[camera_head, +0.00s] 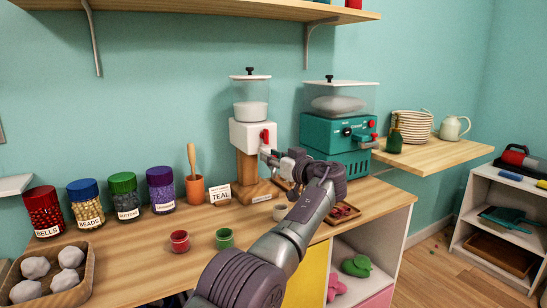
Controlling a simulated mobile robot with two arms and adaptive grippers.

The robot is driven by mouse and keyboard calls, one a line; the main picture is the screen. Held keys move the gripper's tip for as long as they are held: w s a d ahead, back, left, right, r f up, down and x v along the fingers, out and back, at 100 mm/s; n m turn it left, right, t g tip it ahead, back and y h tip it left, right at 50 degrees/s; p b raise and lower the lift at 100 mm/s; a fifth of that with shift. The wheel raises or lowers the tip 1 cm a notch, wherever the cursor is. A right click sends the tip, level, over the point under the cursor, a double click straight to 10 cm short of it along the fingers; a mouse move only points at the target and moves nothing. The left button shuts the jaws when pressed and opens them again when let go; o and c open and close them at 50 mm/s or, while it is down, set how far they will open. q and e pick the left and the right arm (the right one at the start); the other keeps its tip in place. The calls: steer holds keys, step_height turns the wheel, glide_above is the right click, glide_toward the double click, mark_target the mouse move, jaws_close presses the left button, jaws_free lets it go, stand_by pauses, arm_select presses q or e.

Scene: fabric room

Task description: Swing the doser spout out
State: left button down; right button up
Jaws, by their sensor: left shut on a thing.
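The doser is a white box (245,135) on a wooden stand (246,168), with a clear hopper (251,97) of white material on top and a red lever (265,137) on its right side. My left arm reaches in from the bottom middle. My left gripper (270,156) is at the lower right of the white box, just below the red lever, shut on what looks like the doser spout. The gripper hides most of the spout, so its exact angle cannot be told. My right gripper is not in view.
The wooden counter (140,255) is clear between jars and cups.

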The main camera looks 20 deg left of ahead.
arm_select(q)
steer(key=c, duration=1)
jaws_free()
steer(key=shift+s+a+f, duration=0.1)
steer(key=shift+a, duration=0.1)
steer(key=shift+d, duration=0.1)
steer(key=shift+v, duration=3.65)
steer(key=shift+c, duration=0.3)
